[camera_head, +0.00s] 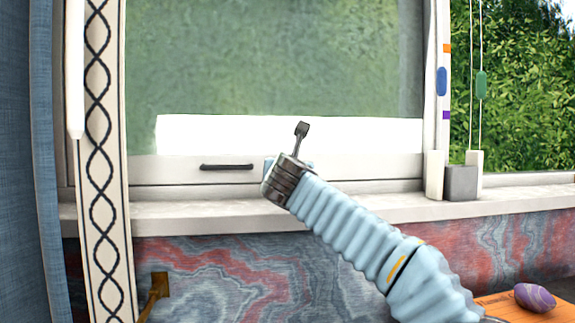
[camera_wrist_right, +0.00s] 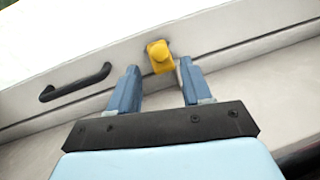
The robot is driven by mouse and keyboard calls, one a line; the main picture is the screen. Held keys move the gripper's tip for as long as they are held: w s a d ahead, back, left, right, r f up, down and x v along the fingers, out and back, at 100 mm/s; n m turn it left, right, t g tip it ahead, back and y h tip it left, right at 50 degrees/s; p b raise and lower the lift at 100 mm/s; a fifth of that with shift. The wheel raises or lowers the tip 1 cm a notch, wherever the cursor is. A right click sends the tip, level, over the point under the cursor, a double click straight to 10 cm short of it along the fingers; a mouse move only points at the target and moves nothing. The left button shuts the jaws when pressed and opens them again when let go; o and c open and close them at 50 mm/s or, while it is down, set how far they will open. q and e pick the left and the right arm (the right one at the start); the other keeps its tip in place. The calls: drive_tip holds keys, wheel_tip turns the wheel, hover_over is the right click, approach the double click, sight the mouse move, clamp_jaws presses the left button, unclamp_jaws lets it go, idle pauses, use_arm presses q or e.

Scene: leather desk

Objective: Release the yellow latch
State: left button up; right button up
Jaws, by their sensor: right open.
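The yellow latch (camera_wrist_right: 160,56) shows in the right wrist view on the white lower rail of the window, right of the dark handle. My right gripper (camera_wrist_right: 158,72) is open, with its two blue fingers on either side of the latch's lower end. The right finger is very close to the latch; I cannot tell if they touch. In the head view my right gripper (camera_head: 289,163) is in front of the lower rail, and the latch is hidden behind it. My left gripper is not in view.
A dark handle (camera_head: 226,167) sits on the window rail left of my gripper. The white sill (camera_head: 180,217) runs below. A patterned strip (camera_head: 104,200) and blue curtain (camera_head: 35,170) hang at left. A purple striped stone (camera_head: 534,297) lies on an orange surface at lower right.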

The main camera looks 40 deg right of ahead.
sight(287, 152)
drive_tip(key=x, duration=0.4)
drive_tip(key=shift+w+d+p, duration=0.15)
drive_tip(key=shift+d+p, duration=0.05)
drive_tip(key=shift+p, duration=0.15)
drive_tip(key=c, duration=0.8)
drive_tip(key=shift+w+d+r+n+g+y+p, duration=0.15)
drive_tip(key=shift+r+g+y+p, duration=0.6)
drive_tip(key=shift+p, duration=1.95)
drive_tip(key=shift+w+a+r+n+g+y+p, duration=0.15)
drive_tip(key=shift+r+g+y+p, duration=0.25)
drive_tip(key=shift+g+p, duration=1.5)
drive_tip(key=shift+w+d+r+n+g+y+p, duration=0.15)
drive_tip(key=shift+r+y+p, duration=0.45)
drive_tip(key=shift+p, duration=2.9)
drive_tip(key=shift+d+f, duration=0.1)
